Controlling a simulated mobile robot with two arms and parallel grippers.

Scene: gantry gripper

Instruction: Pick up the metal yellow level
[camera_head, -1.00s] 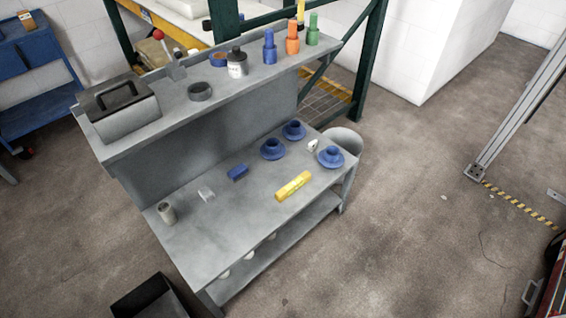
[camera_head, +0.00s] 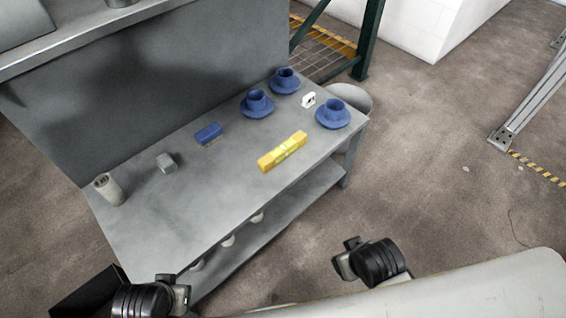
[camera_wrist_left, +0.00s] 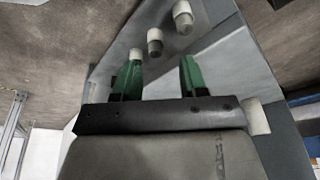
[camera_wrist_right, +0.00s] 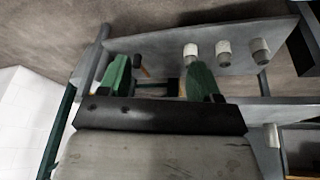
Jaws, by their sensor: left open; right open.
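The yellow level (camera_head: 283,152) lies flat near the front edge of the grey workbench (camera_head: 225,185), towards its right end, in the head view. Nothing touches it. At the bottom of the head view, parts of my two arms show in front of the bench, apart from the level. My left gripper (camera_wrist_left: 158,80) is open and empty in the left wrist view, with green fingers spread. My right gripper (camera_wrist_right: 160,80) is open and empty in the right wrist view. The level is not clearly visible in either wrist view.
Blue cup-shaped parts (camera_head: 333,113) stand on the bench right of and behind the level. A blue block (camera_head: 209,134), a grey block (camera_head: 167,162) and a grey cylinder (camera_head: 108,189) sit to the left.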

